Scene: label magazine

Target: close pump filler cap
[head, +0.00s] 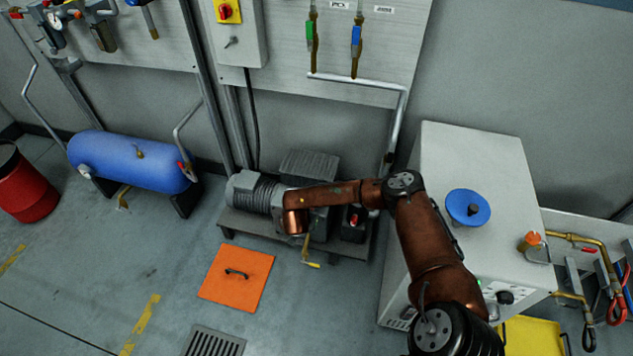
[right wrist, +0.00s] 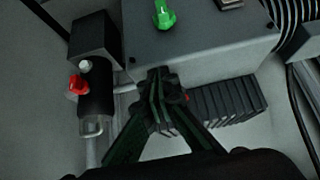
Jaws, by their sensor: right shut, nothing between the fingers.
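The pump (head: 257,192) is a grey ribbed motor and block on a low stand against the wall. In the right wrist view, its grey housing (right wrist: 205,50) carries a bright green fitting (right wrist: 163,15) on top. I cannot tell for certain whether this fitting is the filler cap. My right gripper (right wrist: 158,82) is shut and empty, its fingertips in front of the housing's lower edge. Whether they touch it is unclear. In the head view my right arm reaches across the pump, hiding part of it and the gripper. My left gripper is in neither view.
A black unit with a red knob (right wrist: 77,85) stands beside the housing. A white cabinet with a blue disc (head: 468,208) stands at the right. A blue tank (head: 130,160) is at the left. An orange plate (head: 236,279) and a grate (head: 213,342) lie on the floor.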

